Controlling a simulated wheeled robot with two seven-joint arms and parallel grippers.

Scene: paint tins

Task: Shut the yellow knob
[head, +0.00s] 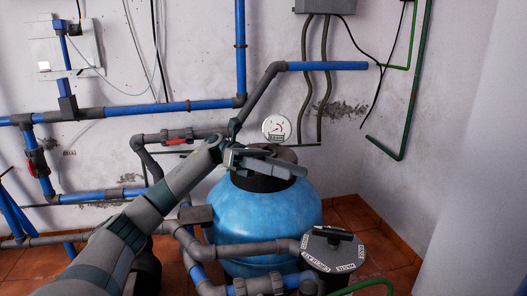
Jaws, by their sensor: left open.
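My left arm comes in from the lower left, and its grey gripper (285,163) is open in front of the dark top of the blue tank. It hides part of that top. A round white gauge (276,127) shows just above and behind the gripper. I cannot make out a yellow knob in this view; the valve handles I can see are red, one on the pipe (176,141) left of the gripper and one on the far-left pipe (31,167). My right gripper is out of view.
The blue tank (270,225) stands on the tiled floor. A dark-lidded pump (332,246) with grey pipes is at its lower right. Blue and grey pipes (200,105) run along the white wall. A green pipe (408,110) and bare wall are at right.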

